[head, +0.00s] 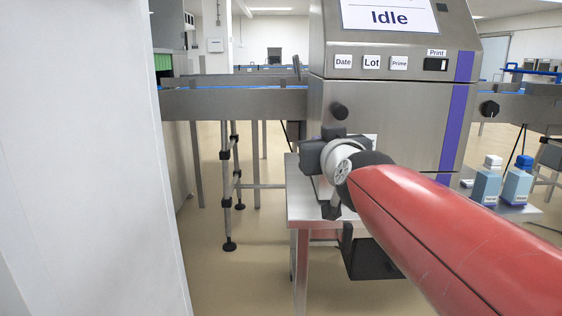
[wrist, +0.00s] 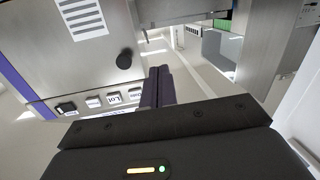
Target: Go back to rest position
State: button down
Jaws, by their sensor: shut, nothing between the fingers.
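My red arm reaches in from the lower right in the head view and ends in front of the sealer's lower body. My gripper shows in the wrist view (wrist: 156,76), its two dark fingers together with nothing between them. In the head view my gripper is small, and its fingertips are hard to make out. The machine (head: 395,105) stands behind it, with a screen (head: 390,16) reading "Idle". In the wrist view the machine's grey panel (wrist: 85,60) lies left of the fingers, apart from them as far as I can tell.
Date, Lot and Prime buttons (head: 371,62) and a black knob (head: 339,111) are on the machine. A steel table (head: 297,213) stands below my wrist. Two blue bottles (head: 487,186) are at right. A white wall (head: 80,160) fills the left; open floor (head: 225,285) lies between.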

jog(key=s+d+f+g, duration=0.2)
jog(key=s+f+g, duration=0.2)
jog(key=s+f, duration=0.4)
jog(key=s+d+f+m+g+h, duration=0.1)
jog(key=s+d+f+g, duration=0.2)
jog(key=s+f, duration=0.6)
jog(key=s+d+f+m+g+h, duration=0.1)
jog(key=s+f+g, duration=0.3)
jog(key=s+f, duration=0.4)
jog(key=shift+s+d+f+g+p, duration=0.15)
jog(key=shift+d+f+g+p, duration=0.15)
jog(key=shift+d+f, duration=0.55)
dwell(1.1)
jog(key=w+a+r+m+t+b, duration=0.1)
jog(key=w+r+m+t+b, duration=0.15)
jog(key=w+r+t, duration=0.7)
jog(key=w+a+r+m+t+b, duration=0.2)
jog(key=w+r+t+b, duration=0.15)
jog(key=w+r, duration=1.25)
jog(key=w+d+r+m+t+y+b, duration=0.1)
jog(key=w+r+t+b, duration=0.1)
jog(key=r, duration=0.5)
jog(key=w+d+r+m+t+y+b, duration=0.1)
jog(key=w+d+r+t+b, duration=0.1)
jog(key=w+r+t, duration=0.2)
notch_tip(320, 180, up, 4)
jog(key=shift+w+f+t, duration=0.15)
jog(key=shift+w+t, duration=0.1)
jog(key=shift+t, duration=0.95)
